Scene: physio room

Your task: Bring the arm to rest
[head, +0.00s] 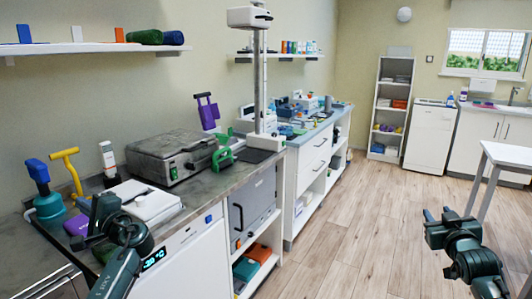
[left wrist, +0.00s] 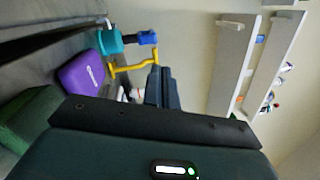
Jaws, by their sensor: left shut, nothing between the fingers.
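My left gripper (head: 101,205) is over the front edge of the grey counter (head: 80,267), close to the white lidded box there. It is shut and empty. In the left wrist view its dark fingers (left wrist: 159,86) lie side by side with nothing between them. My right gripper (head: 438,213) is at the right of the head view, above the wooden floor and clear of furniture. Its two fingertips stand apart and nothing shows between them.
Near my left gripper are a teal-and-blue tool (head: 46,190), a yellow T-handled tool (head: 71,171), a purple case (left wrist: 80,75) and a white box (head: 148,203). A grey metal case (head: 170,155) stands behind. A white table (head: 508,153) is at right. The middle floor is free.

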